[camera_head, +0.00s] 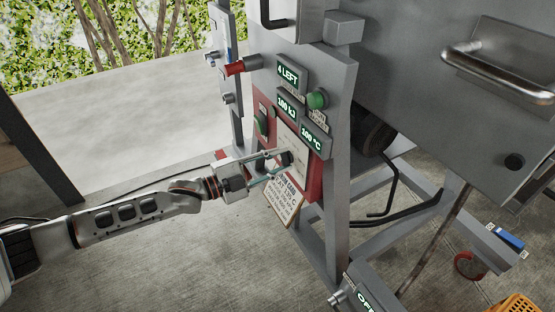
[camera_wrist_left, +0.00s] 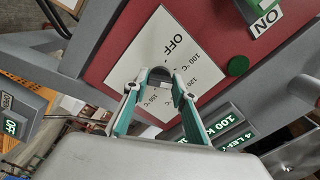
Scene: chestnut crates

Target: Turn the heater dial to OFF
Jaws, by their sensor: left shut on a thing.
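The heater dial (camera_head: 286,158) is a dark round knob on a white plate (camera_head: 297,143) set in a red panel. In the left wrist view the dial (camera_wrist_left: 160,75) sits between my fingertips, with OFF and several temperature marks printed around it on the white plate (camera_wrist_left: 150,45). My left gripper (camera_head: 279,160) is shut on the dial; its teal fingers also show in the left wrist view (camera_wrist_left: 156,84). I cannot tell which mark the dial points to. A green-lit display (camera_head: 316,141) above reads 100 °C. My right gripper is not in view.
A paper notice (camera_head: 284,197) hangs just below the dial. The grey machine (camera_head: 440,110) fills the right; open concrete floor lies left.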

